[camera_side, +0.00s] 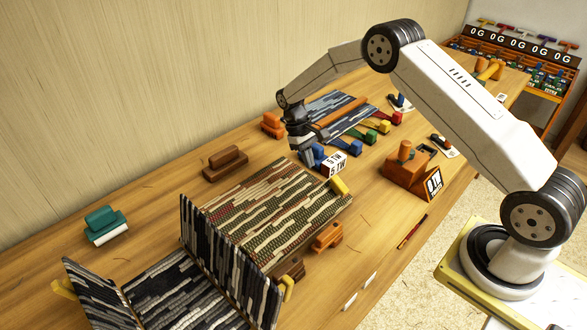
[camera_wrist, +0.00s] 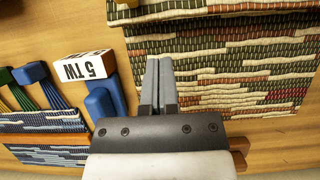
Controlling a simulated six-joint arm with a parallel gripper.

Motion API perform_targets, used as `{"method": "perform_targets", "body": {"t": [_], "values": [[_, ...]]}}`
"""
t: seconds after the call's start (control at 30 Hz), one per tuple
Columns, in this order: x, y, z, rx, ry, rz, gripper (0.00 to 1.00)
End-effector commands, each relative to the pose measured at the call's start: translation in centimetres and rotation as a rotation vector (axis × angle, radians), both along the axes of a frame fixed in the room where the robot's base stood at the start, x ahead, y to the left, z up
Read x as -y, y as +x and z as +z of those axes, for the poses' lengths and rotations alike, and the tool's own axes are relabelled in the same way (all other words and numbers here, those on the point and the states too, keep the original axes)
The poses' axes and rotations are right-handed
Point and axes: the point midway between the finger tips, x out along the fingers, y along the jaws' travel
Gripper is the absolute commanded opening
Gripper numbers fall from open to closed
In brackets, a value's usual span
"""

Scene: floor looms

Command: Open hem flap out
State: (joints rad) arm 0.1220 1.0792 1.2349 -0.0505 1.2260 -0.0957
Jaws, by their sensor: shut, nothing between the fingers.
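A woven striped piece (camera_side: 262,205) in green, red and cream lies flat on the table. A dark striped panel (camera_side: 228,262) stands upright along its left edge. More dark woven cloth (camera_side: 172,295) lies flat beyond it, with another raised panel (camera_side: 95,292) at the far left. I cannot tell which panel is the hem flap. The woven piece also shows in the wrist view (camera_wrist: 235,75). My gripper (camera_side: 306,158) is above the table near the woven piece's back right corner. In the wrist view its fingers (camera_wrist: 159,75) are shut and empty, overlapping the cloth's edge.
A white block marked 5 TW (camera_side: 335,166) and a blue block (camera_side: 318,152) are close to my gripper. A yellow clip (camera_side: 339,185) and an orange clamp (camera_side: 327,235) sit at the cloth's edges. An orange holder (camera_side: 405,172) stands to the right. Table beside the wall is partly clear.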

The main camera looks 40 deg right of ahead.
Motion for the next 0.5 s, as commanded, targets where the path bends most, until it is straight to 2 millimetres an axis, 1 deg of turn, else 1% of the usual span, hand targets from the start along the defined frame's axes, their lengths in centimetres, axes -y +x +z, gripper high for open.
{"method": "perform_targets", "body": {"t": [0.03,0.3,0.5], "values": [[0.0,-0.3,-0.7,-0.003,0.000,0.000,0.00],[0.0,-1.8,-4.2,-0.002,0.000,0.000,0.00],[0.0,-2.6,-6.1,-0.001,0.000,0.000,0.00]]}}
